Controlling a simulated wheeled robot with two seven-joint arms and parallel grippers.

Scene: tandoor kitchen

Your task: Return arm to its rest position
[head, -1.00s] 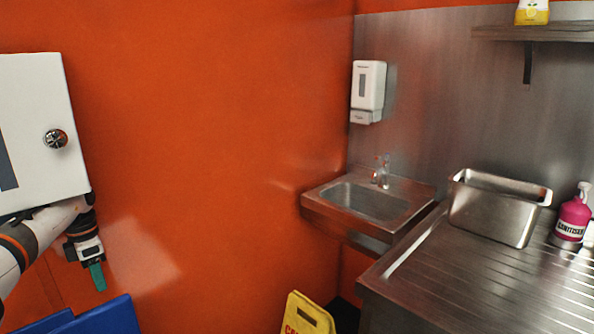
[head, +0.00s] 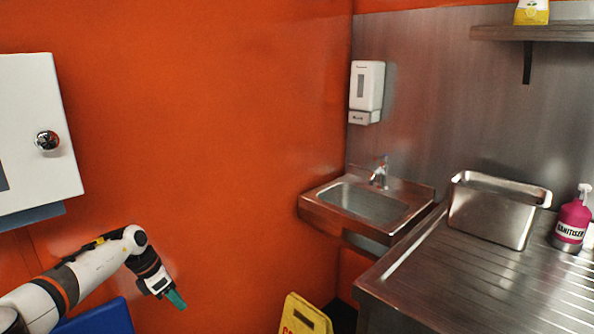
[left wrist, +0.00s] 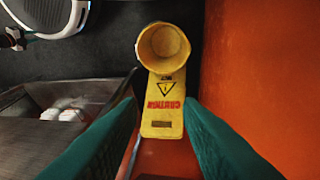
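My left arm comes in from the lower left in the head view. Its gripper (head: 176,300) has teal fingers and points down and to the right, in front of the orange wall. In the left wrist view the two teal fingers (left wrist: 160,108) stand apart with nothing between them, so the gripper is open and empty.
A white wall cabinet (head: 40,130) hangs above my left arm, with a blue object (head: 105,318) below. A yellow caution sign (head: 303,316) stands near the sink (head: 365,205). The steel counter (head: 480,285) carries a metal container (head: 490,212) and pink sanitiser bottle (head: 571,222).

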